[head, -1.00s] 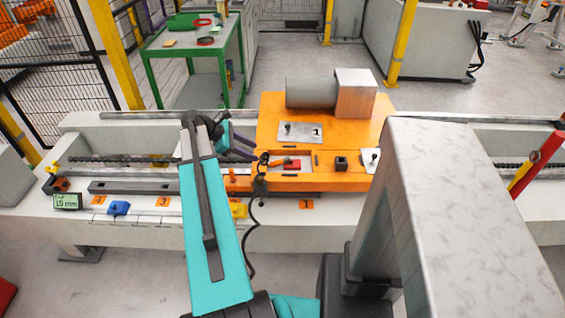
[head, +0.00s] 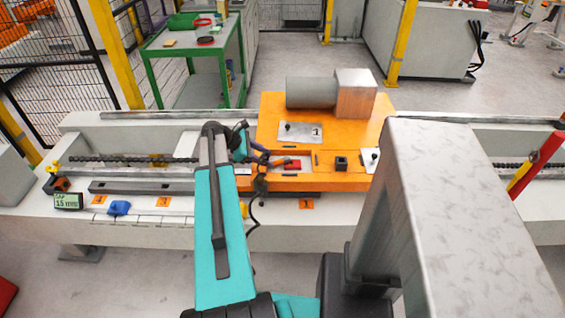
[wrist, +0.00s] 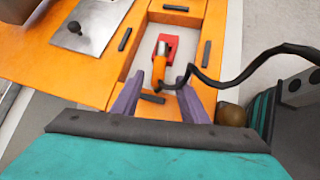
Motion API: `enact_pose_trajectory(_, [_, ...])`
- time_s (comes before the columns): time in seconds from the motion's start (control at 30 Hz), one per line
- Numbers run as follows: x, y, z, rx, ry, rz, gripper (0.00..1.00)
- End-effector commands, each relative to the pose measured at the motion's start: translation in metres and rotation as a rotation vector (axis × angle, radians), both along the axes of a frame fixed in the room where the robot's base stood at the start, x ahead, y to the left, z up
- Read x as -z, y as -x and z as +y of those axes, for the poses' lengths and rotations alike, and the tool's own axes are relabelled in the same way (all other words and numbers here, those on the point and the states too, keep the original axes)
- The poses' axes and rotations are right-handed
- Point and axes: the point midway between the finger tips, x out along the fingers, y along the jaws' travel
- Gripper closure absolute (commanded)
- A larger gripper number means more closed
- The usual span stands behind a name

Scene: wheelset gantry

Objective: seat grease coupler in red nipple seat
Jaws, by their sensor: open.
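The grease coupler (wrist: 160,66), an orange handle with a silver end and a black hose, shows in the wrist view. Its silver end lies over the red nipple seat (wrist: 170,42), which sits in a pale recess of the orange housing. I cannot tell whether it is fully engaged. The seat also shows in the head view (head: 292,165). My gripper (wrist: 161,84) is open, its two purple fingers apart on either side of the coupler's handle. No contact between fingers and handle is visible. In the head view my gripper (head: 258,157) is left of the seat, partly hidden by my arm.
The orange housing (head: 345,140) carries a grey cylinder (head: 310,92), a metal plate (head: 300,132) and small dark bars. The black hose (wrist: 240,74) curves off to the right in the wrist view. A blue block (head: 119,208) and a display (head: 68,201) stand on the bench at left.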

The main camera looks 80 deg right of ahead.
Motion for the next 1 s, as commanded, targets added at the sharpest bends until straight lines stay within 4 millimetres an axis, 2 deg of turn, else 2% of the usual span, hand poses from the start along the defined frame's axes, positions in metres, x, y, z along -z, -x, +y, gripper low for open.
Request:
enact_pose_trajectory(0.17, [0.006, 0.007, -0.004, 0.002, -0.001, 0.001, 0.6])
enact_pose_trajectory(0.53, [0.032, 0.032, -0.017, 0.001, -0.001, 0.0, 0.6])
enact_pose_trajectory(1.0, [0.034, 0.034, -0.018, 0.0, 0.0, -0.001, 0.6])
